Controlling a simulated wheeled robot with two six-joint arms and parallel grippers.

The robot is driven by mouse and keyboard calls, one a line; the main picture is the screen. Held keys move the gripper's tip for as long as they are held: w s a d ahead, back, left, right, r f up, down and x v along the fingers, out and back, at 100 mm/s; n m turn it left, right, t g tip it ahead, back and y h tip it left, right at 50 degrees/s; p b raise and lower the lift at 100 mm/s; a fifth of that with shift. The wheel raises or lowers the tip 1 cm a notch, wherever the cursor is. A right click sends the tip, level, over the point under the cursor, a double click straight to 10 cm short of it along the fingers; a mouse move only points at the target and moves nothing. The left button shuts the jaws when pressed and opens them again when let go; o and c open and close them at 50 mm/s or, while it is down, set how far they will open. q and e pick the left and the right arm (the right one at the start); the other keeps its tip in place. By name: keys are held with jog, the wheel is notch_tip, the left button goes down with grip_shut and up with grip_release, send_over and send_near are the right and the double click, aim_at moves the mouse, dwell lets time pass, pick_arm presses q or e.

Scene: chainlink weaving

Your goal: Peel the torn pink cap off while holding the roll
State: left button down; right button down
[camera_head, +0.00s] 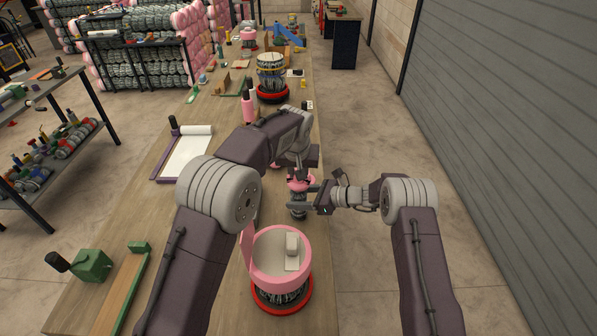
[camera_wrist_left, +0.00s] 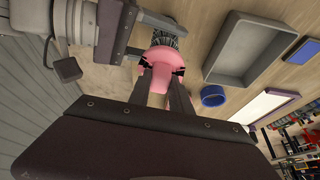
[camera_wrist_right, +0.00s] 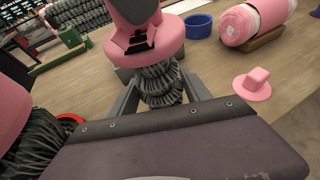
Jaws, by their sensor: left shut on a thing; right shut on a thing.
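The roll (camera_wrist_right: 160,82) is a narrow bundle of grey chainlink mesh standing over the workbench. My right gripper (camera_wrist_right: 161,98) is shut on its middle, one finger on each side. A pink cap (camera_wrist_right: 170,38) covers the top end of the roll in the right wrist view. My left gripper (camera_wrist_left: 163,82) is shut on this cap (camera_wrist_left: 160,55), its fingers at either side of a pink tab. In the head view the roll (camera_head: 299,197) and cap (camera_head: 302,184) are partly hidden by my arms. I cannot make out a tear.
A loose pink cap (camera_wrist_right: 252,84) lies on the bench. A clipboard (camera_head: 187,157) lies left.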

pick_arm(q)
jog(key=shift+r, duration=3.85)
jog(key=shift+r, duration=0.15)
pick_arm(e)
jog(key=shift+c, duration=2.1)
grip_release()
jog(key=v, duration=1.2)
